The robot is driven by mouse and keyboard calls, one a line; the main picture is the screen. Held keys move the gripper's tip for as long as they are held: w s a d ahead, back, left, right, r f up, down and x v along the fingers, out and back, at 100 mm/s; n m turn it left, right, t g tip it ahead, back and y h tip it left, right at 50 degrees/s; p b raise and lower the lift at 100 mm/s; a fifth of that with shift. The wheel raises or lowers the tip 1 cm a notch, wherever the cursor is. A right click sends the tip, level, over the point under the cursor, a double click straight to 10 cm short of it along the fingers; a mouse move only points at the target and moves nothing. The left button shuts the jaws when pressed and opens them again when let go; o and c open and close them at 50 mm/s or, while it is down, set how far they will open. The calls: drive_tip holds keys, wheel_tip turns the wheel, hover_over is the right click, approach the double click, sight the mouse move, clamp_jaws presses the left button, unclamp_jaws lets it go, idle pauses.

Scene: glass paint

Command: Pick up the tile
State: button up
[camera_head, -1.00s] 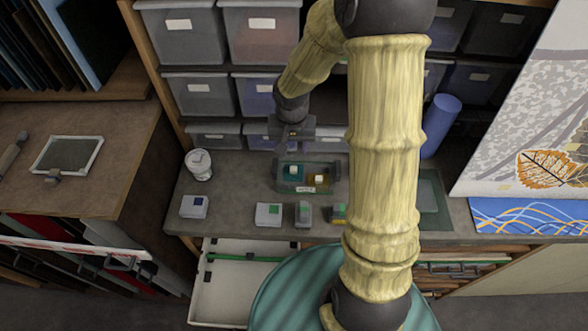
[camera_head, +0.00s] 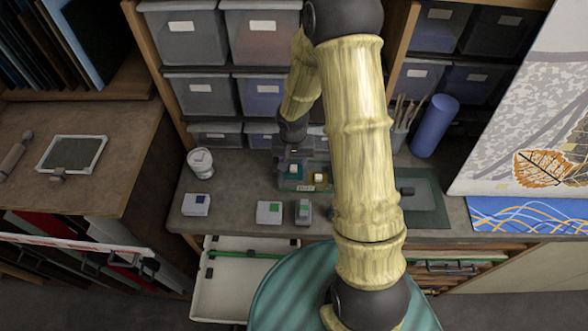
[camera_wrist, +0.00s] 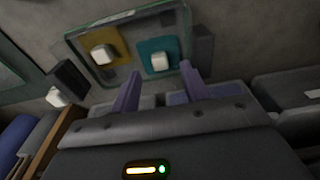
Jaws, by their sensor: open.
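A teal tile (camera_head: 290,176) with a white knob lies in the left part of a clear glass tray (camera_head: 300,188) on the counter. A yellow-gold tile (camera_head: 319,187) with a white knob lies to its right. In the wrist view the teal tile (camera_wrist: 172,46) is just beyond my gripper (camera_wrist: 158,76), with its white knob (camera_wrist: 160,62) between the lines of the fingers. The gold tile (camera_wrist: 88,40) is to its left there. My gripper is open and empty, above the teal tile; the exact height gap is hard to tell.
A white paint pot (camera_head: 200,161) stands left of the tray. Storage bins (camera_head: 266,92) rise behind. A blue roll (camera_head: 435,125) stands at right.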

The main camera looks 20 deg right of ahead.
sight(293, 167)
drive_tip(key=shift+w+d+f+p, duration=0.1)
drive_tip(key=shift+w+f+p, duration=0.15)
drive_tip(key=shift+f, duration=0.7)
drive_tip(key=shift+w+f+p, duration=0.1)
drive_tip(key=shift+f+p, duration=0.1)
drive_tip(key=shift+f, duration=0.75)
drive_tip(key=shift+c, duration=0.3)
clamp_jaws()
